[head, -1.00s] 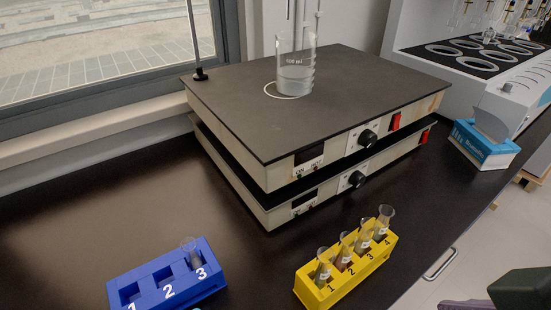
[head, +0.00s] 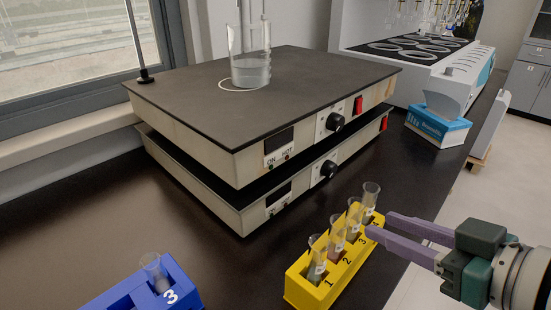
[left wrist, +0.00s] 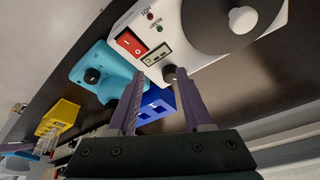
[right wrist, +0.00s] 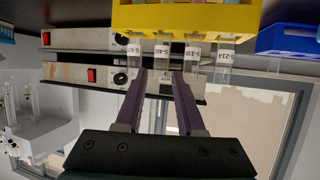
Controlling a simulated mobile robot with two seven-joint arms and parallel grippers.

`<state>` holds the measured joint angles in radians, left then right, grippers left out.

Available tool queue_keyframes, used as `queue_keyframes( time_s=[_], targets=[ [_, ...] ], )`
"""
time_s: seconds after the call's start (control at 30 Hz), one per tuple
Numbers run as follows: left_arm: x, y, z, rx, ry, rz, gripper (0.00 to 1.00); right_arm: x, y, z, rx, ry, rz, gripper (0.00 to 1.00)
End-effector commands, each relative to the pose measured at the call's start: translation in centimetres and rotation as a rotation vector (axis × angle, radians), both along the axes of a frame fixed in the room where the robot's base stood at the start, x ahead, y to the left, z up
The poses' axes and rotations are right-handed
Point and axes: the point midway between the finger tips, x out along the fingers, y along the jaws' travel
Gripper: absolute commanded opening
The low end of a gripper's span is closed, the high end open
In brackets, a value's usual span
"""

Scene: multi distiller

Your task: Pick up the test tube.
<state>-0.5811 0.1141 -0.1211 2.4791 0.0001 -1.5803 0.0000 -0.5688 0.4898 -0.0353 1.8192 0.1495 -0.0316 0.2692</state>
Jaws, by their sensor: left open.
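Several test tubes stand upright in the numbered slots of a yellow rack (head: 322,288). The tube at the far end is a clear tube (head: 370,195); a nearer one (head: 317,258) stands in slot 1. Labelled tubes, such as one (right wrist: 161,53), also show below the yellow rack (right wrist: 185,18) in the right wrist view. My right gripper (head: 379,225) is open and empty beside the rack's far end, its fingers pointing at the tubes. Another tube (head: 154,270) stands in slot 3 of a blue rack (head: 183,286). My left gripper (left wrist: 158,79) is open and empty, seen only in its wrist view.
Two stacked hot plates (head: 250,125) with a beaker (head: 250,67) on top stand behind the racks. A blue-and-white box (head: 437,127) stands at the right table edge. A white machine (head: 425,65) stands at the back right. Dark tabletop is free between the racks.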

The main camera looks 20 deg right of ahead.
Motion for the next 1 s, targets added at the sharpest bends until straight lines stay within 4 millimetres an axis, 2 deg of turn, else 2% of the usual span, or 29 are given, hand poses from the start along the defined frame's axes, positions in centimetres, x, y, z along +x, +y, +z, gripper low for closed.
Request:
queue_keyframes(
  time_s=[0.1,0.27,0.6,0.87,1.0],
  targets=[
    [0.0,0.1,-0.4,0.001,0.0,-0.001,0.5,1.4,0.2,-0.6,0.0,-0.001,0.0,0.38],
    [0.0,0.2,-0.5,0.006,-0.001,-0.002,0.5,2.4,0.4,-0.9,0.0,0.0,0.0,0.38],
    [0.0,0.3,-1.4,0.01,-0.001,-0.005,0.5,6.4,1.2,-2.4,0.0,0.001,0.0,0.38],
    [0.0,0.3,-1.4,0.01,-0.001,-0.005,0.5,6.7,1.2,-2.5,0.0,0.003,0.0,0.38],
    [0.0,0.3,-1.4,0.009,-0.002,-0.004,0.5,6.7,1.2,-2.5,0.0,0.003,0.0,0.25]
  ],
)
